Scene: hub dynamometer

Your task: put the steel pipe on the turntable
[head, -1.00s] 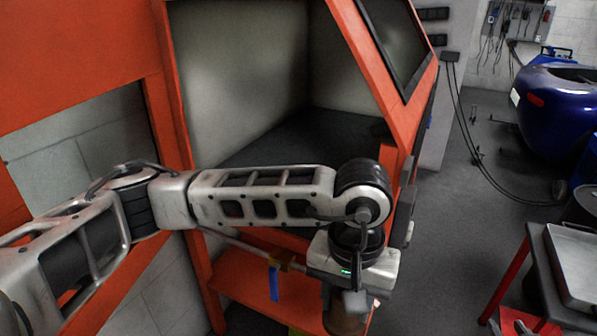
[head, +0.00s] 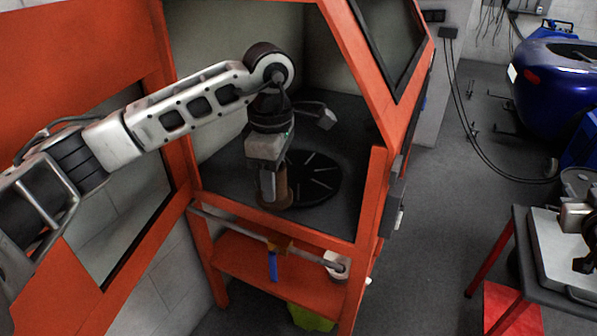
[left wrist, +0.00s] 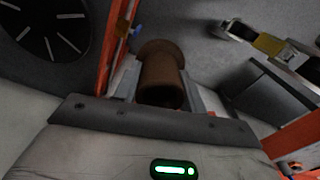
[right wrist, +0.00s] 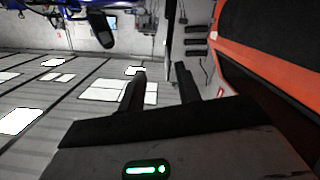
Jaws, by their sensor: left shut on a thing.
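The steel pipe (head: 281,190), brown and rusty with a wider lower end, is held roughly upright in my left gripper (head: 270,188). In the left wrist view the pipe (left wrist: 160,80) sits between the fingers. The turntable (head: 318,180) is a dark round disc with pale radial slots on the floor of the orange cabinet. In the head view the pipe overlaps its left edge. In the left wrist view the turntable (left wrist: 45,25) is apart from the pipe, at upper left. My right gripper (right wrist: 161,75) has its fingers apart with nothing between them.
The orange cabinet frame (head: 376,195) has a front sill and right post close to the turntable. A cart with a grey tray (head: 555,255) stands at right.

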